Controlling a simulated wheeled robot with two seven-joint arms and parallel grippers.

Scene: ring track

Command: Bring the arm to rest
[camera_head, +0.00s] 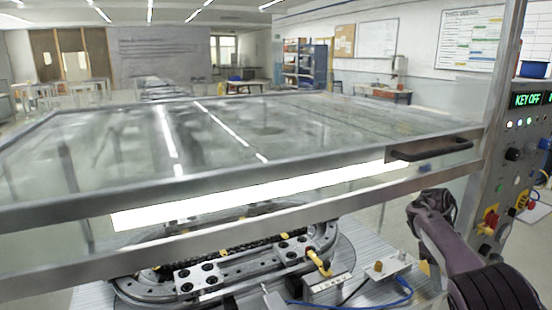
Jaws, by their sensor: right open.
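My right arm comes in from the lower right, with a dark purple-grey link. My right gripper (432,203) is at its upper end, just below the clear cover's front frame, to the right of the track. The gripper is small and dark here, it appears empty, and its fingertips are hard to make out. My left arm and left gripper are not in the picture.
A metal-framed clear cover (250,130) with a dark handle (430,148) spans the view above an oval ring track (225,272). A control panel (523,150) reading KEY OFF stands at the right. A small block with a blue cable (385,267) sits right of the track.

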